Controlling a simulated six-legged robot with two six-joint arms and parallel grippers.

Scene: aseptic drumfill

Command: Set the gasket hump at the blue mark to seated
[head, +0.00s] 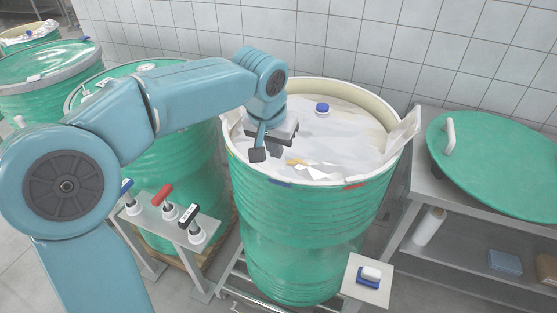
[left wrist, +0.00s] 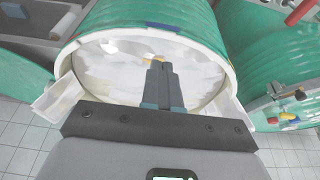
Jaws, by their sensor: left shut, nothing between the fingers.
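The open green drum (head: 300,225) has a pale rim and a whitish liner inside. A blue mark (head: 281,183) is on its near rim, and it also shows in the left wrist view (left wrist: 162,27). A red mark (head: 356,185) is further right on the rim. I cannot make out a gasket hump for certain. My left gripper (head: 258,155) is shut and empty, over the drum opening behind and left of the blue mark. In the left wrist view its closed fingers (left wrist: 158,66) point toward a small yellow item (left wrist: 154,57) on the liner. My right gripper is out of view.
A blue-capped item (head: 322,108) lies on the liner. A stand (head: 165,222) with blue, red and black-and-white handles is left of the drum. A small plate (head: 368,290) with a blue-and-white item is in front. A green lid (head: 500,165) rests on the right table.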

